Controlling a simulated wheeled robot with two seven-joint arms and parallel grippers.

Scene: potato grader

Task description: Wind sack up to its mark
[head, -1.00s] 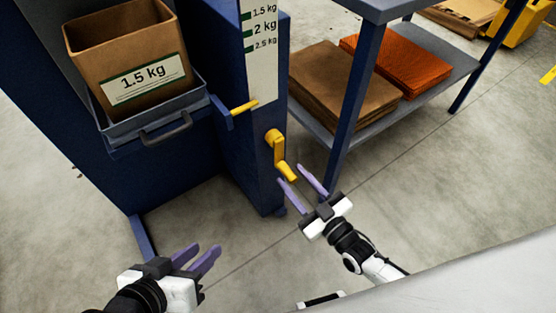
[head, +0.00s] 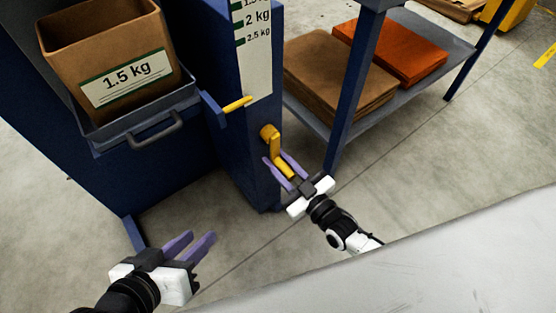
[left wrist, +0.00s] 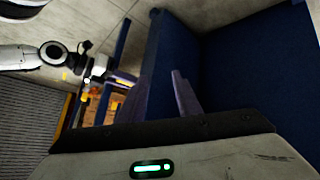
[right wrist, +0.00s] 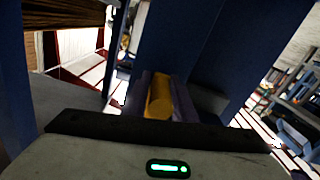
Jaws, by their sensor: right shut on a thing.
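The brown sack (head: 112,62) labelled 1.5 kg sits open in a blue-grey tray (head: 150,125) on the blue machine. The scale (head: 257,50) on the blue post shows 2 kg and 2.5 kg marks, with its top cut off. A yellow pointer (head: 237,103) sticks out beside it, below the 2.5 kg mark. My right gripper (head: 279,166) is shut on the yellow crank handle (head: 284,164), which also shows between the fingers in the right wrist view (right wrist: 160,97). The crank arm hangs down. My left gripper (head: 196,243) is open and empty, low before the machine.
A blue shelf rack (head: 352,110) stands right of the post, one leg close to my right gripper. It holds brown sacks (head: 335,80) and orange sacks (head: 392,52). A pale surface (head: 440,250) fills the lower right. Floor is clear around my left gripper.

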